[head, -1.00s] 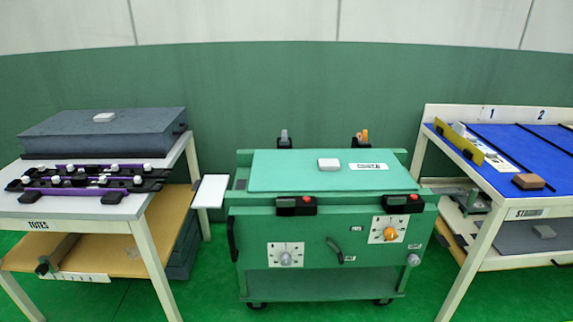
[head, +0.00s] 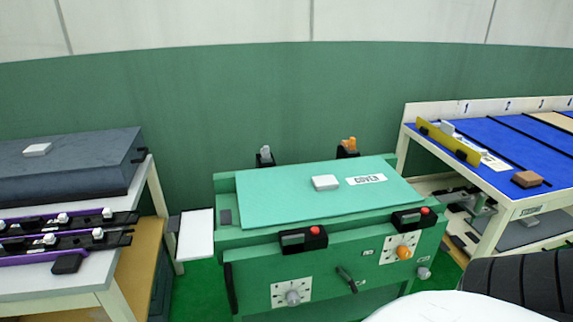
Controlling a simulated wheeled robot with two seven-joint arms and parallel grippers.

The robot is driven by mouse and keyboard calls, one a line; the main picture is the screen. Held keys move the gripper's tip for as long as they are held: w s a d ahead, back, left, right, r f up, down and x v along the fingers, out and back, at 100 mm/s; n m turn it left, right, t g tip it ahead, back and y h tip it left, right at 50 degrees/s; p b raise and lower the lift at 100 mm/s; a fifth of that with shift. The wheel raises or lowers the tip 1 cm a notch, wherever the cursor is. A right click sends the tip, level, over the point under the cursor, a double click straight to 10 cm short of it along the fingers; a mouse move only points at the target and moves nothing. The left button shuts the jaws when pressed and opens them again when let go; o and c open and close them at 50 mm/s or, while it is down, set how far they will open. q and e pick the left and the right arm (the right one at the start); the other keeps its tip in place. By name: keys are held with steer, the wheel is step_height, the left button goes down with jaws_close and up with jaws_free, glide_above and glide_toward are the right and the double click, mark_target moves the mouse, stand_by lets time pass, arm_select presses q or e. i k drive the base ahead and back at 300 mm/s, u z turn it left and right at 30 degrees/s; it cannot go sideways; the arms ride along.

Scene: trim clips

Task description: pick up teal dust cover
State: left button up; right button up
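The teal dust cover (head: 275,207) lies flat on top of the green wheeled cart (head: 330,258) in the middle of the head view. A white block-like handle (head: 325,182) sits near its centre, with a white label reading like "COVER" (head: 366,180) beside it. Black clips with red buttons (head: 303,239) (head: 413,217) stand at its front edge. Black clips with a grey knob (head: 265,156) and an orange knob (head: 347,147) stand at its back edge. Neither of my grippers shows. Part of my own body covers the bottom right corner.
A white side shelf (head: 196,233) juts from the cart's left. On the left, a table (head: 85,283) holds a dark grey case (head: 70,172) and purple-black trim strips (head: 65,236). On the right, a blue-topped table (head: 500,152) carries a yellow strip (head: 449,142) and a brown block (head: 526,179).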

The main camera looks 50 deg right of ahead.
mark_target(270, 198)
steer(key=z, duration=0.5)
steer(key=i, duration=0.75)
steer(key=z, duration=0.8)
